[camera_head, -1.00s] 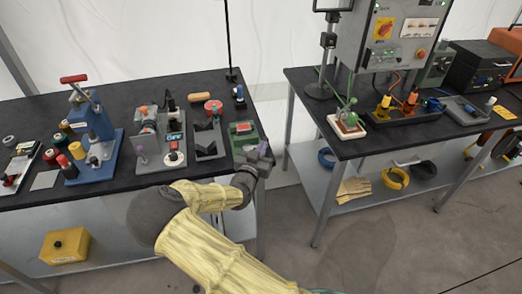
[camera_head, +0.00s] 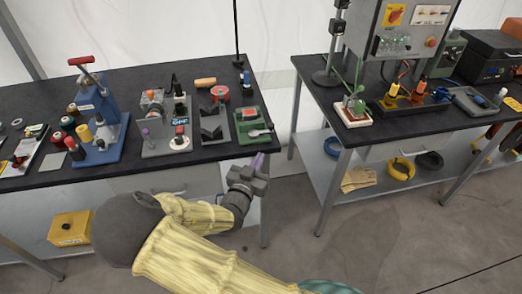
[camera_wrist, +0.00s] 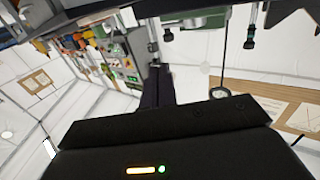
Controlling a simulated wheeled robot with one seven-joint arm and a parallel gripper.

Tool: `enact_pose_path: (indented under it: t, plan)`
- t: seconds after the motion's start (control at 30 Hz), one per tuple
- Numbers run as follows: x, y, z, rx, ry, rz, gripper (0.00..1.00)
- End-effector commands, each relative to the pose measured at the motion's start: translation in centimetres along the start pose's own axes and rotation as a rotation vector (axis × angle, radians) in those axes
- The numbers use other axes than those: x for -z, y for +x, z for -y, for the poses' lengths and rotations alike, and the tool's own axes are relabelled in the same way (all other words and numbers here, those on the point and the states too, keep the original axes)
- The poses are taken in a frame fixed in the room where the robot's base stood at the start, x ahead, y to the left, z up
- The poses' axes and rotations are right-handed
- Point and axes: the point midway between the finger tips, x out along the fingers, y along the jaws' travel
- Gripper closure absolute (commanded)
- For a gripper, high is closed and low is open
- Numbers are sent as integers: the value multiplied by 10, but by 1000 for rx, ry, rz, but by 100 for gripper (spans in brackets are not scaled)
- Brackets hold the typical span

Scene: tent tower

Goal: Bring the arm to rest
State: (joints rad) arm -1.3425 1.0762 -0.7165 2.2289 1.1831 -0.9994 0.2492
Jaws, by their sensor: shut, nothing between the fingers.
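My gripper (camera_head: 257,165) is at the end of my yellow-sleeved arm in the head view. It hangs just in front of the left table's front right corner, near the green device (camera_head: 252,124). The gripper is shut and holds nothing.
The left table (camera_head: 216,157) carries a blue press (camera_head: 98,118) and several small devices. The right table (camera_head: 372,140) holds a control box (camera_head: 408,28) and tools, with yellow and dark coils on its lower shelf. A gap with bare floor lies between the tables.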

Motion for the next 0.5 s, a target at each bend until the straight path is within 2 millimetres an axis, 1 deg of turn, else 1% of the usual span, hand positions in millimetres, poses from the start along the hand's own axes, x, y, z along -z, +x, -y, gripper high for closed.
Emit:
enact_pose_path:
  t: [0.03,0.13,0.5]
  plan:
    - [-1,-7,-1,1,0,0,100]
    - [-1,-15,-2,0,-1,0,100]
    - [0,-20,-1,5,0,0,100]
